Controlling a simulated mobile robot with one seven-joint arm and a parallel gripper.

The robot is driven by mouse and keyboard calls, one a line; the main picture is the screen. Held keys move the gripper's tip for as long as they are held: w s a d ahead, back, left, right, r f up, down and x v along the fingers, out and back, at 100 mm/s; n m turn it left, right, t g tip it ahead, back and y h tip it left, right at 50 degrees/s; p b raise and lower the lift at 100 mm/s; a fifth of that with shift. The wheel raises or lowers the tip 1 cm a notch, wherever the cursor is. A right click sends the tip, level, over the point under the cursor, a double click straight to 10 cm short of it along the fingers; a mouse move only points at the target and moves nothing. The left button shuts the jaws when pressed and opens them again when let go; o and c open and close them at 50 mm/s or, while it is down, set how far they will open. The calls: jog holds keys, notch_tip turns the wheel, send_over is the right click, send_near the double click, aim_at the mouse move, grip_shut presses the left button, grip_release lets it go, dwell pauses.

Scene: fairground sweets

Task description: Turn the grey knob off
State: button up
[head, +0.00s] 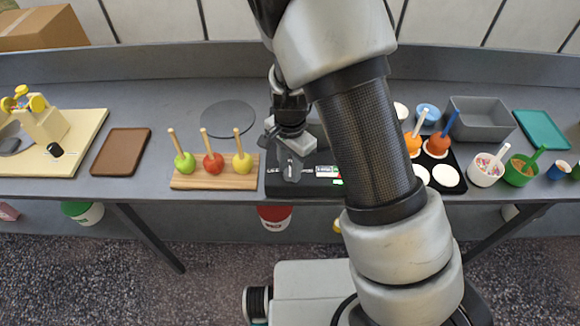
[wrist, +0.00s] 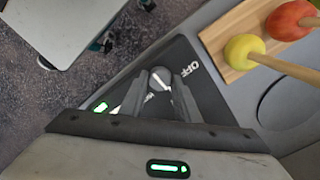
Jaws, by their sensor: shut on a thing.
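The grey knob (wrist: 160,78) sits on a black control panel (wrist: 207,93), which has a white "OFF" marking beside the knob in the wrist view. My gripper (wrist: 162,97) is shut on the knob, with one finger on each side of it. In the head view my gripper (head: 291,160) comes down from above onto the front of the black unit (head: 277,187). The fingers hide part of the knob and some of the panel markings. I cannot tell exactly which way the knob points. A small green light (wrist: 101,107) glows on the panel.
A wooden board (head: 213,182) with three stick fruits stands left of the unit. A brown tray (head: 121,152) lies further left. At right are a black tray (head: 456,160) with coated fruit, a grey bin (head: 483,117) and sprinkle cups (head: 486,177). My arm crosses the middle.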

aim_at(290, 172)
jog(key=n+b, duration=0.3)
jog(key=n, duration=0.4)
jog(key=shift+f, duration=0.1)
jog(key=n+b, duration=0.2)
jog(key=n, duration=0.4)
jog(key=shift+n, duration=0.3)
dwell(0.5)
jog(key=o, duration=1)
jog(key=shift+o, duration=0.2)
notch_tip(290, 172, up, 18)
jog(key=shift+f+p, duration=0.15)
jog(key=shift+p, duration=0.3)
